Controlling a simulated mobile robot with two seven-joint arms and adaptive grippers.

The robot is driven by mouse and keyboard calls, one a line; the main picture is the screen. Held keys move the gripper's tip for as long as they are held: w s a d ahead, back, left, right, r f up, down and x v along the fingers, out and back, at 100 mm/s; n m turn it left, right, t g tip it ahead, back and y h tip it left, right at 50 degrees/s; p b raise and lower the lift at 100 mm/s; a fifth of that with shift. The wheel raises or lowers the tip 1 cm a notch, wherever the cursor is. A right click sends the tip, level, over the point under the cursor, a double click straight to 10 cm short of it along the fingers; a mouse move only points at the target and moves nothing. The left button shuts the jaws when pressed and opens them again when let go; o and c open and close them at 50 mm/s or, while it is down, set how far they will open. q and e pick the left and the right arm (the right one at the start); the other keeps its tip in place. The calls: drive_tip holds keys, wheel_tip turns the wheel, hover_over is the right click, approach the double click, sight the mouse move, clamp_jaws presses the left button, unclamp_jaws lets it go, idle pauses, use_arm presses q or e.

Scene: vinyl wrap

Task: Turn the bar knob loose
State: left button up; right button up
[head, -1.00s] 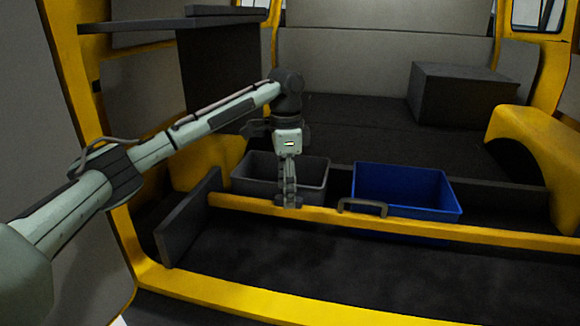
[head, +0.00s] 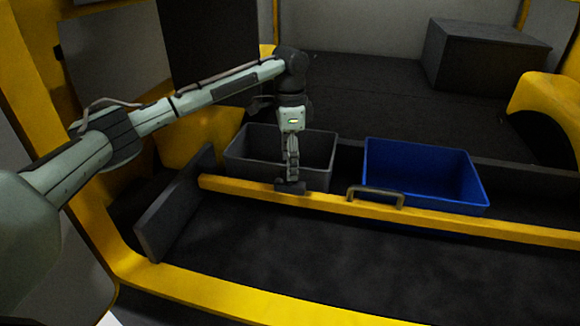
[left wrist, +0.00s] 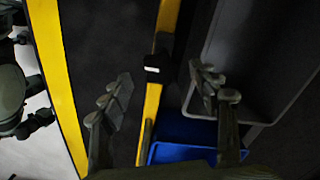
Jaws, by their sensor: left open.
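The yellow bar (head: 330,203) runs across the van floor in front of two bins. A small dark block with a white mark, which looks like the bar knob (left wrist: 157,64), sits on the bar in the left wrist view. In the head view the knob (head: 291,188) is partly hidden by my left gripper (head: 291,180), which points down over it. In the left wrist view my left gripper (left wrist: 160,88) is open, its fingers on either side of the bar. I cannot tell if they touch the knob. My right gripper is not in view.
A grey bin (head: 250,158) stands just behind the bar, close to my gripper. A blue bin (head: 425,178) stands to its right. A dark upright panel (head: 175,210) stands at the bar's left end. The floor in front is clear.

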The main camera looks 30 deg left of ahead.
use_arm(q)
drive_tip(key=shift+f, duration=1.15)
drive_tip(key=c, duration=1.2)
drive_tip(key=shift+o, duration=0.2)
